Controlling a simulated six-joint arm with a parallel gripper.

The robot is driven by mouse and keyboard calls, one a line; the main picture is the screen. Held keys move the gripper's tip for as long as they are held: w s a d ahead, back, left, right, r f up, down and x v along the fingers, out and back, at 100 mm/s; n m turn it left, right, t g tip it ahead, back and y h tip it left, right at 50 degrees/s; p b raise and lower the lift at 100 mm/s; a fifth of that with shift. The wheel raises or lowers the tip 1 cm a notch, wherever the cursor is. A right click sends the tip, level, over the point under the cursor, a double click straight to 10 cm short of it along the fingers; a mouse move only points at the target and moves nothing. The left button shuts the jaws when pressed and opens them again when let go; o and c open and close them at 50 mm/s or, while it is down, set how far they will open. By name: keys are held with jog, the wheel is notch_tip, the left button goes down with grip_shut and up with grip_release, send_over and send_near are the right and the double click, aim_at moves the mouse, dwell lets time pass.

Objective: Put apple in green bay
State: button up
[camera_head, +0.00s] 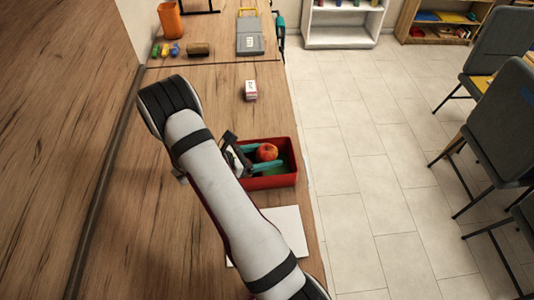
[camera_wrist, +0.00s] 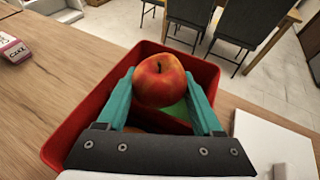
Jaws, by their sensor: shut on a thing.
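The red and yellow apple (camera_head: 267,152) is held between the teal fingers of my gripper (camera_head: 261,154). In the wrist view the apple (camera_wrist: 159,82) sits between the fingertips, over the red tray (camera_wrist: 68,134). The tray (camera_head: 272,181) stands on the wooden counter in the head view. A patch of the green bay (camera_wrist: 179,109) shows below and behind the apple. The rest of the bay is hidden by the apple and fingers. I cannot tell whether the apple touches the bay floor.
A white sheet (camera_head: 289,226) lies nearer on the counter beside the tray. A small red and white box (camera_head: 251,90) stands beyond the tray. An orange cup (camera_head: 170,20) and a grey clipboard-like thing (camera_head: 250,38) are farther back. The counter's right edge runs close to the tray.

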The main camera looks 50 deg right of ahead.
jog(key=o, duration=1.4)
jog(key=shift+f, duration=0.1)
jog(key=shift+r, duration=0.25)
jog(key=v, duration=1.2)
jog(key=s+a+r+m+y, duration=0.5)
jog(key=s+a+r+m, duration=0.1)
jog(key=s+r+m, duration=0.25)
jog(key=s+a+r+m+t+y, duration=0.1)
jog(key=s+a+m+y, duration=0.2)
jog(key=a, duration=0.2)
jog(key=s+a+r+m+t+y, duration=0.1)
jog(key=s+a+m+t+y, duration=0.1)
jog(key=s+a+m+y, duration=0.1)
jog(key=s+a+r+m+t+y, duration=0.1)
jog(key=s+a+m+y, duration=0.2)
jog(key=s+a+m, duration=0.1)
jog(key=shift+s+a+r+m, duration=0.15)
jog(key=shift+a+m, duration=0.15)
jog(key=shift+a, duration=0.4)
jog(key=shift+s+a+f+m, duration=0.1)
jog(key=shift+s+a+m, duration=0.15)
jog(key=shift+a, duration=0.4)
